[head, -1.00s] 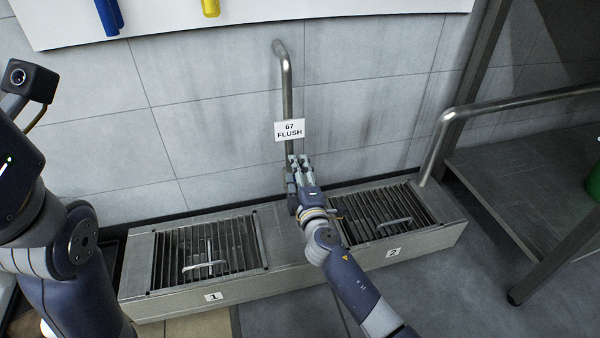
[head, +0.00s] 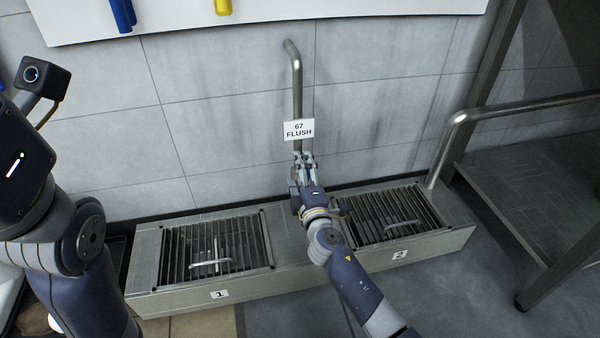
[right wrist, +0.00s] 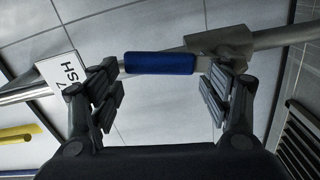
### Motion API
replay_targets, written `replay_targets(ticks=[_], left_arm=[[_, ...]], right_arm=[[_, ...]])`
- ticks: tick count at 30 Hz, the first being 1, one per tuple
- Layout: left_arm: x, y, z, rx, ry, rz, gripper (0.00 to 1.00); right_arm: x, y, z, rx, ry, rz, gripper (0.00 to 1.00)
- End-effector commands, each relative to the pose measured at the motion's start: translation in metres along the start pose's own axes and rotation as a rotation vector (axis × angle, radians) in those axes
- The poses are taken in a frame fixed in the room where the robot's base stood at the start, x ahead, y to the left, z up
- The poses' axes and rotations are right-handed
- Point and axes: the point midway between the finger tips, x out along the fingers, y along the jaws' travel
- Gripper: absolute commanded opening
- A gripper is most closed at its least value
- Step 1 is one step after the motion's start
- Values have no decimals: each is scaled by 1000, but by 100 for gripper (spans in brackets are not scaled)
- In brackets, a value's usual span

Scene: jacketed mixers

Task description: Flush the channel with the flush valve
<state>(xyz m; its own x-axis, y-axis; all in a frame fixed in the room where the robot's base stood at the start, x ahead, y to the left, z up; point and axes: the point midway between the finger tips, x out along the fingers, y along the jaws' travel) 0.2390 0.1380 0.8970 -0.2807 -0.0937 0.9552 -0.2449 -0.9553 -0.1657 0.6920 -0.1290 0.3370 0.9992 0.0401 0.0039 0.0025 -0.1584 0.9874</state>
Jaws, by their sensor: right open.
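The flush pipe (head: 296,85) runs down the tiled wall with a white "67 FLUSH" label (head: 299,129) on it. In the right wrist view the flush valve's blue lever handle (right wrist: 160,63) lies between my open fingers, beside the metal valve body (right wrist: 221,43).
The channel (head: 292,235) below has grate 1 (head: 215,250) and grate 2 (head: 385,215), each with a handle. A metal rail (head: 520,106) and a raised platform stand at the right. Blue and yellow items hang on the white panel (head: 290,15) above.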

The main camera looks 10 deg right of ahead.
Motion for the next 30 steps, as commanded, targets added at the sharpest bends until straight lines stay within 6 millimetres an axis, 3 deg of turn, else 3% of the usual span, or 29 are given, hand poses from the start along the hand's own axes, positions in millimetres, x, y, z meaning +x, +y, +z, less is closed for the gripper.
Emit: replay_targets(ticks=[8,21,30], left_arm=[[0,0,0,0,-1,0,0],[0,0,0,0,1,-1,0],[0,0,0,-1,2,-1,0]], right_arm=[[-20,-2,2,-2,-3,-3,71],[-100,-2,-2,1,3,-3,71],[-118,0,-4,1,5,0,71]])
